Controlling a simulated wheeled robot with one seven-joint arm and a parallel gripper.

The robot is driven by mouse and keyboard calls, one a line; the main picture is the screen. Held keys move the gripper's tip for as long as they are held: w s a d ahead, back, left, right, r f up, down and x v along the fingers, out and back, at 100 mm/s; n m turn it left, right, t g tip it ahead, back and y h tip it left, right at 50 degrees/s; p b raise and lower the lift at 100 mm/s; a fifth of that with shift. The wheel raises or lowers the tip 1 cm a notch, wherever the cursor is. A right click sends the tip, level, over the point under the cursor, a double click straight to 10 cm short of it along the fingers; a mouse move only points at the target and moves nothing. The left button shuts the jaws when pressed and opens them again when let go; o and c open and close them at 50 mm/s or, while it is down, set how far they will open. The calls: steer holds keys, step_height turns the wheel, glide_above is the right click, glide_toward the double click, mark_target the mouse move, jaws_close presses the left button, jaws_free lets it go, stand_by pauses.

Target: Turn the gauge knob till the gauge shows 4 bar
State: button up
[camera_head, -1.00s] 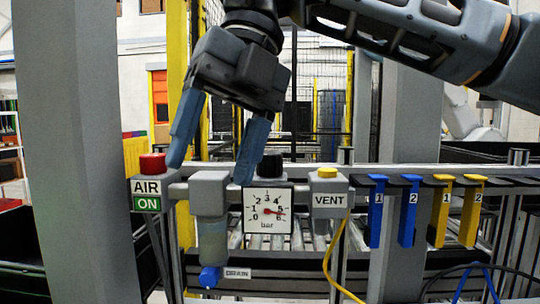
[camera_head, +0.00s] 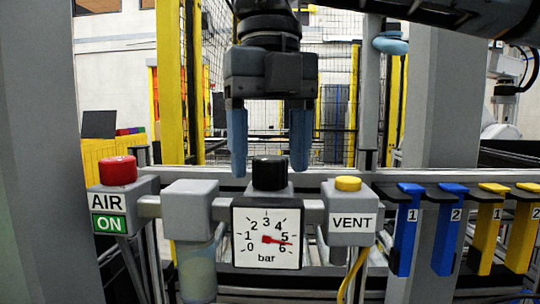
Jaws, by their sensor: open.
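The black gauge knob (camera_head: 269,174) stands on top of the regulator, above the white square gauge (camera_head: 266,258). The gauge's red needle (camera_head: 278,241) points right, between 5 and 6 bar. My gripper (camera_head: 269,164) points straight down, open, with one blue finger on each side of the knob. The fingertips overlap the knob's height in the picture, with gaps on both sides. I cannot tell from this view whether they are level with it in depth. Nothing is held.
Left are the red AIR button (camera_head: 118,171) with a green ON sign and a grey filter block (camera_head: 190,208). Right is the VENT block (camera_head: 349,223) with a yellow button. Blue clips (camera_head: 405,235) and yellow clips (camera_head: 487,235) hang further right. A grey post (camera_head: 432,120) stands behind.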

steer(key=shift+f, duration=0.55)
steer(key=c, duration=1.1)
